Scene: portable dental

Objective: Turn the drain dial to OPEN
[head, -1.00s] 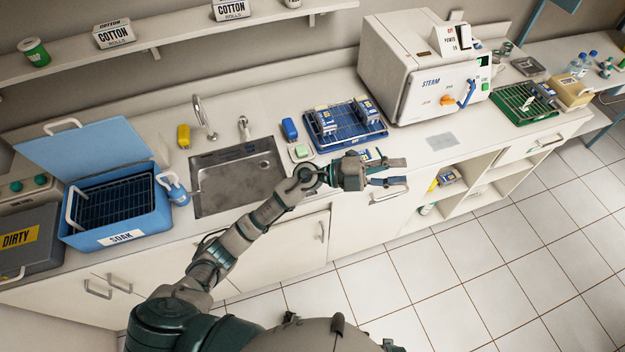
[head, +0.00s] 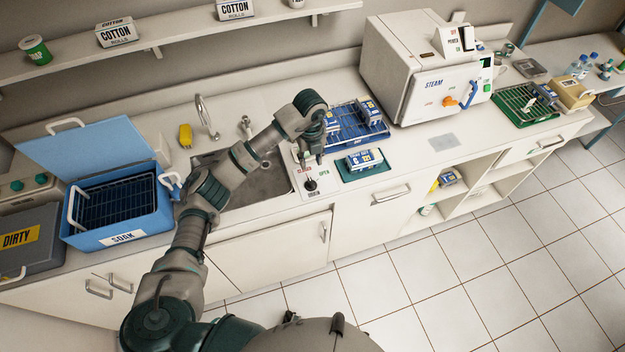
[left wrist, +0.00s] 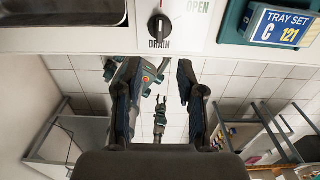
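The drain dial (head: 310,185) is a black knob on a white plate at the sink's right front corner. In the left wrist view the dial (left wrist: 160,27) sits above the word DRAIN, its white mark pointing up. The green word OPEN (left wrist: 199,6) is up and right of it. My left gripper (head: 318,156) hangs above the plate, just behind the dial in the head view. In its wrist view the left gripper (left wrist: 159,68) has its fingers apart with nothing between them, clear of the dial.
The sink (head: 262,185) lies left of the dial, partly behind my arm. A blue tray set (head: 364,158) on a green tray is close at its right. A blue rack (head: 356,122) stands behind, and a steam sterilizer (head: 410,75) further right. The front counter edge is near.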

